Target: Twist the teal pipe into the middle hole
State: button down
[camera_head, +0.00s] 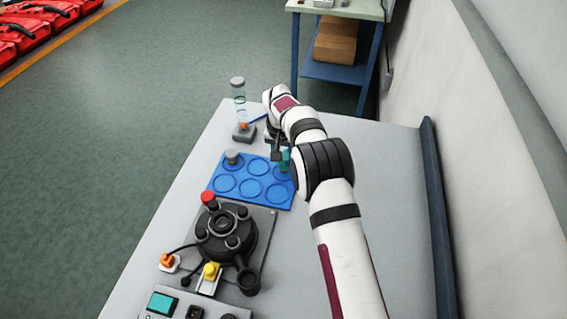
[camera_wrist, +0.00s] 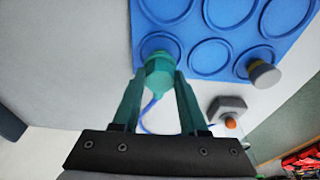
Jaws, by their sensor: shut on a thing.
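The teal pipe (camera_head: 285,160) is at the far right corner of the blue tray. In the wrist view the teal pipe (camera_wrist: 160,76) shows as a faceted teal end between the two teal fingers of my gripper (camera_wrist: 160,88). My gripper is shut on it, over a corner recess; whether the pipe still touches the tray is unclear. In the head view my gripper (camera_head: 278,152) is partly hidden by my arm. The dark round tank (camera_head: 226,238) stands nearer the camera, with several round ports on top; its middle port (camera_head: 222,217) faces up.
The blue tray (camera_head: 240,178) has round recesses and a grey-capped part (camera_head: 232,158) in one. Behind it stand a clear cylinder (camera_head: 239,100) and a grey block with an orange knob (camera_head: 243,131). A red knob (camera_head: 207,197) and yellow valve (camera_head: 211,271) sit beside the tank.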

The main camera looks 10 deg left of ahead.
aim_at(284, 155)
jog(key=shift+r, duration=2.15)
jog(key=s+a+r, duration=0.3)
jog(key=s+r, duration=0.1)
jog(key=s, duration=0.4)
jog(key=s+a+r, duration=0.3)
jog(key=s, duration=0.5)
jog(key=s+a+r, duration=0.3)
jog(key=s+r, duration=0.1)
jog(key=s, duration=0.4)
jog(key=shift+f, duration=3)
jog(key=shift+f, duration=0.3)
jog(key=shift+f, duration=0.4)
jog(key=shift+f, duration=0.1)
jog(key=shift+f, duration=0.3)
